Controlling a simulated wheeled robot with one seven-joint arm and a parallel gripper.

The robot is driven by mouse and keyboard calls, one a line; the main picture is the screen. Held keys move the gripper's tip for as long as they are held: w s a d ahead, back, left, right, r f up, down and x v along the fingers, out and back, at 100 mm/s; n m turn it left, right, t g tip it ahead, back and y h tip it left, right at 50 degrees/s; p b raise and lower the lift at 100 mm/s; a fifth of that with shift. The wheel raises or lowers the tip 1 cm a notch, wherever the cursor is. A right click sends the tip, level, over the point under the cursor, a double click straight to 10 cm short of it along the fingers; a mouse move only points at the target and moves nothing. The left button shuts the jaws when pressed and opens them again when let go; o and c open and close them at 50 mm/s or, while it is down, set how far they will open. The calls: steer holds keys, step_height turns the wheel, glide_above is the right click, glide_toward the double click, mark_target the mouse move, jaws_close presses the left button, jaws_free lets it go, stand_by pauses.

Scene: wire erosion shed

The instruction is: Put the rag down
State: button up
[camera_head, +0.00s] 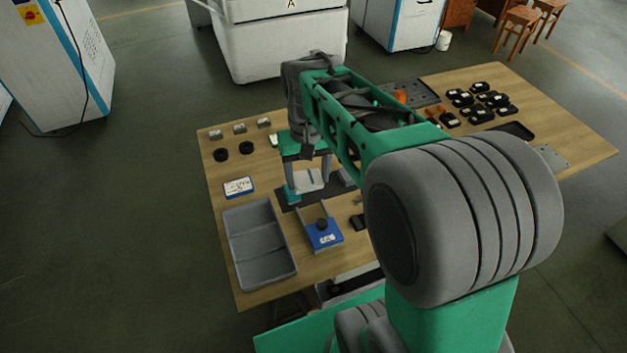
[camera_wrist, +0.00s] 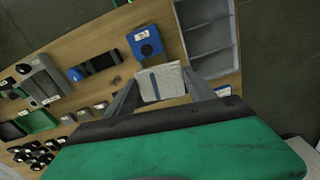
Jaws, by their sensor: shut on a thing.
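The rag (camera_wrist: 150,88) is a pale, flat piece with a blue-grey stripe. It is between the two fingers of my gripper (camera_wrist: 163,80) in the wrist view. In the head view the rag (camera_head: 309,180) shows between the fingers of my gripper (camera_head: 308,179), over a dark patch (camera_head: 292,200) on the wooden table (camera_head: 262,178). My gripper is shut on it. I cannot tell whether the rag touches the surface below it.
A grey divided bin (camera_head: 232,243) and a blue block with a black knob (camera_head: 325,236) stand nearby on the near side. A white-and-blue labelled box (camera_head: 239,187) lies left. Several black parts (camera_head: 480,103) are at the right. Bare wood shows left of the gripper.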

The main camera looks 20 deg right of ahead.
steer(key=s+d+f+m+b, duration=0.2)
steer(key=d+f+m+b, duration=0.1)
steer(key=d+f, duration=0.3)
steer(key=w+f+p, duration=0.1)
steer(key=w+f, duration=0.2)
steer(key=w, duration=0.1)
steer(key=w+d+f+p, duration=0.1)
steer(key=w+f, duration=0.2)
steer(key=w, duration=0.2)
steer(key=w+d+f, duration=0.1)
steer(key=w+f, duration=0.3)
steer(key=shift+w+p, duration=0.4)
steer(key=shift+f, duration=1.65)
steer(key=o, duration=1.3)
